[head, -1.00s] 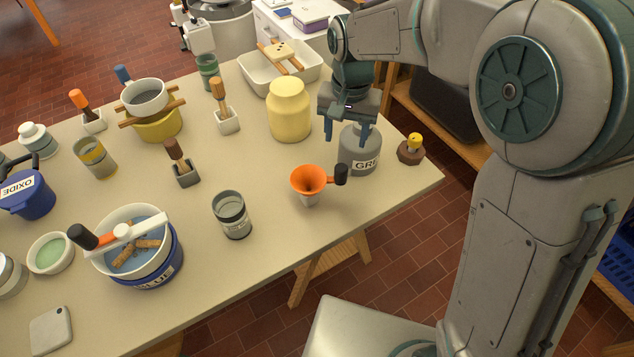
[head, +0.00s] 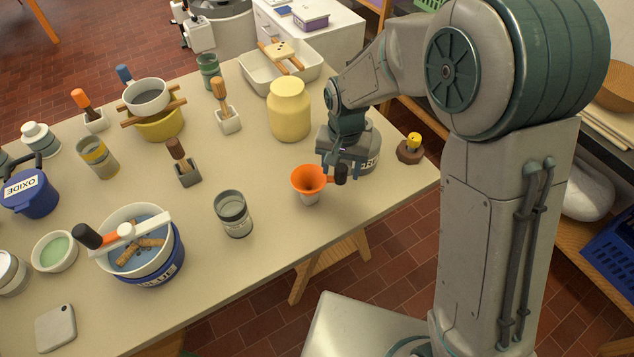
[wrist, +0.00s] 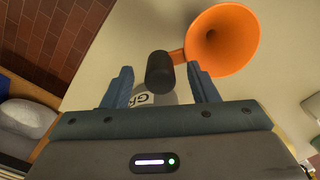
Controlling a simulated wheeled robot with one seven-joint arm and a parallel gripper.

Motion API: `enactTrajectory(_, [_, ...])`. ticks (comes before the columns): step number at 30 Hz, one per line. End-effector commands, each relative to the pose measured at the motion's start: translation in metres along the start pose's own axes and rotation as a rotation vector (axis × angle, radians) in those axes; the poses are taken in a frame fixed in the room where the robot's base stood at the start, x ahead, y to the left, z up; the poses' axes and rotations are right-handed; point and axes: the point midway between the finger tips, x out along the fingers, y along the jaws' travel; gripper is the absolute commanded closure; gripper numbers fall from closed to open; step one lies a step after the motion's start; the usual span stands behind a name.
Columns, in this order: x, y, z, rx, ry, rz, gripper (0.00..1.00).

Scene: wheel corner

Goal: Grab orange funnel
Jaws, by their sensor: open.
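The orange funnel (head: 307,181) sits mouth up in a small pale cup (head: 309,199) near the table's front right edge. Its black handle end (head: 340,174) points right. My gripper (head: 343,172) is open, right beside the handle. In the wrist view, the black handle end (wrist: 159,72) lies between the two blue fingers of my gripper (wrist: 160,86), nearer the middle than either finger. The funnel's orange mouth (wrist: 235,40) is beyond the right finger. I cannot tell whether a finger touches the handle.
A grey labelled jar (head: 370,150) stands right behind my gripper, and a yellow jar (head: 289,110) behind the funnel. A grey glass jar (head: 233,214) stands to the left. A yellow-knobbed thing (head: 411,148) is at the right table corner. The table just left of the funnel is clear.

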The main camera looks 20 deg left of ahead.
Motion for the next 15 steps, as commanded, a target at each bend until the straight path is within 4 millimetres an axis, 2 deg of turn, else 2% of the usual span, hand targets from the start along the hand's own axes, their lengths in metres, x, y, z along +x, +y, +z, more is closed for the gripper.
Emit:
enactTrajectory(1, [-0.0001,-0.0001,-0.0001,0.000,0.000,0.000,0.49])
enactTrajectory(6, [-0.0003,-0.0001,-0.0001,0.000,0.000,0.000,0.97])
enactTrajectory(7, [-0.0003,-0.0001,-0.0002,0.000,0.000,0.000,1.00])
enactTrajectory(15, [-0.0013,-0.0003,-0.0004,0.000,0.001,-0.001,1.00])
